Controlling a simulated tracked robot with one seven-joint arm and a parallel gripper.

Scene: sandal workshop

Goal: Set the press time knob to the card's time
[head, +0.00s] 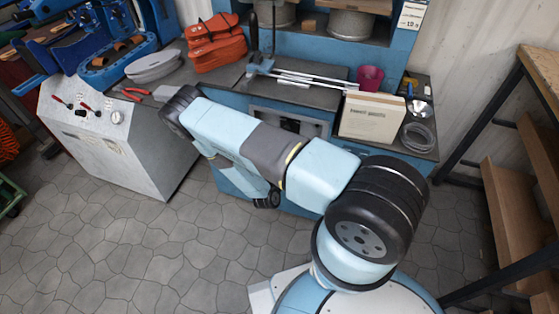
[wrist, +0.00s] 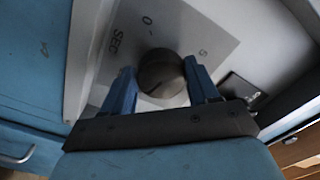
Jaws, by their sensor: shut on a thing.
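In the wrist view the press time knob (wrist: 161,68) is dark and round, on a grey dial plate (wrist: 190,28) marked SEC, 0 and 5. My gripper (wrist: 159,76) has its two blue fingers on either side of the knob, shut on it. A light line shows on the knob's face, but I cannot tell exactly which mark it points to. In the head view a white card (head: 412,15) at the upper right carries small print that seems to read 12.
A grey control cabinet (head: 110,150) stands at left, wooden shelving (head: 515,200) at right. The paved floor (head: 130,245) is clear in front.

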